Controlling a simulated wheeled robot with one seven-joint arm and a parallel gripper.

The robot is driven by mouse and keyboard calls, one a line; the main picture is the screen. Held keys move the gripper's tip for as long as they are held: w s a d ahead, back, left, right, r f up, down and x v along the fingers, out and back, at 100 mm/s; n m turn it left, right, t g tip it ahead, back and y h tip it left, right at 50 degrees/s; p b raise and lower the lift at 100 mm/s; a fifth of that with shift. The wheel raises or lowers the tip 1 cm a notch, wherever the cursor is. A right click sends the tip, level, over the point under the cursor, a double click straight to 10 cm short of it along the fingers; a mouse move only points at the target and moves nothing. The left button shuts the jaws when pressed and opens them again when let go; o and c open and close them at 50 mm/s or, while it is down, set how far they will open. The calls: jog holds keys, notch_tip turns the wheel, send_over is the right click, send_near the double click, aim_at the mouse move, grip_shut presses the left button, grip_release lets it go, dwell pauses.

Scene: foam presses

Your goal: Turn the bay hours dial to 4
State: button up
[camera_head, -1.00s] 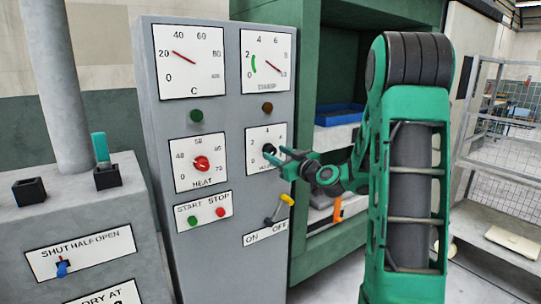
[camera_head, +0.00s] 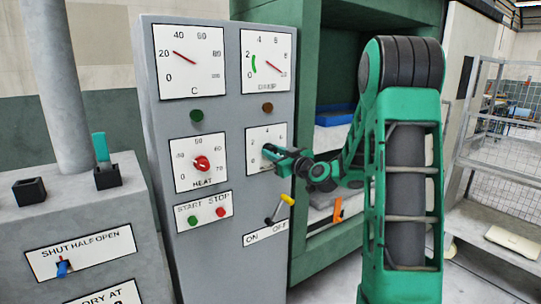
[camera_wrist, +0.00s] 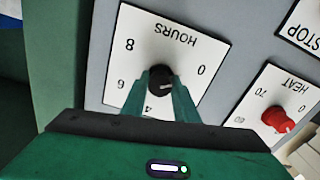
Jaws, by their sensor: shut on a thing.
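The hours dial plate (camera_head: 259,134) is white with numbers, on the front of the grey control panel. In the wrist view the plate (camera_wrist: 190,44) appears upside down, with 8, 6, 4 and 0 readable and 2 hidden by a finger. Its black knob (camera_wrist: 160,77) sits in the middle, with a small pale mark whose pointing direction I cannot tell for certain. My green gripper (camera_head: 268,155) is at the dial, hiding the knob in the head view. In the wrist view my gripper (camera_wrist: 161,82) has its fingers either side of the knob, shut on it.
The red heat knob (camera_head: 201,163) is left of the hours dial. Start and stop buttons (camera_head: 220,212) and a yellow-tipped on-off lever (camera_head: 286,199) are below. Two gauges (camera_head: 266,58) are above. A green press frame (camera_head: 308,130) stands behind, to the right.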

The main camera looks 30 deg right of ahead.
jog(key=shift+m, duration=0.3)
jog(key=m, duration=1.2)
jog(key=shift+f+m, duration=0.1)
jog(key=shift+m, duration=0.2)
jog(key=m, duration=0.5)
jog(key=shift+m, duration=0.3)
jog(key=shift+s+d+f+m, duration=0.1)
jog(key=shift+f+m, duration=0.05)
jog(key=shift+m, duration=2.35)
jog(key=o, duration=1)
jog(key=shift+o, duration=0.2)
